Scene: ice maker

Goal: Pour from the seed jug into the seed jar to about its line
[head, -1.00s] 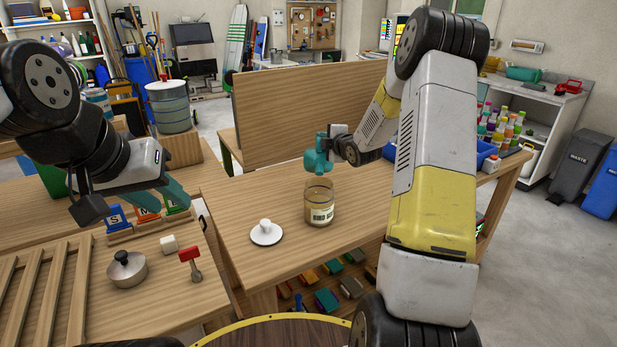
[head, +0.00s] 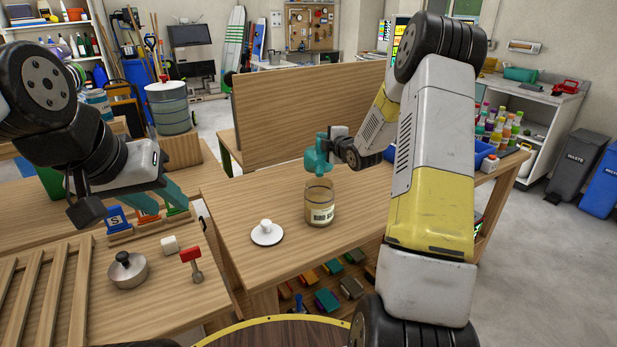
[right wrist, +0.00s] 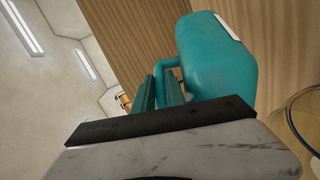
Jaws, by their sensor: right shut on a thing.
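The teal seed jug (head: 317,154) is held just above the seed jar, and I cannot tell how far it is tilted. My right gripper (head: 336,137) is shut on its handle; the right wrist view shows the fingers (right wrist: 160,90) at the handle beside the jug body (right wrist: 220,58). The clear seed jar (head: 319,204) stands upright on the table with tan contents and a pale label. Its fill line cannot be made out. Part of a round glass rim (right wrist: 295,115) shows at the right of the wrist view. My left gripper (head: 162,199) looks open and empty, above the left table.
A white knobbed lid (head: 267,233) lies left of the jar. A wooden panel (head: 310,108) stands behind. The tabletop before the jar is clear.

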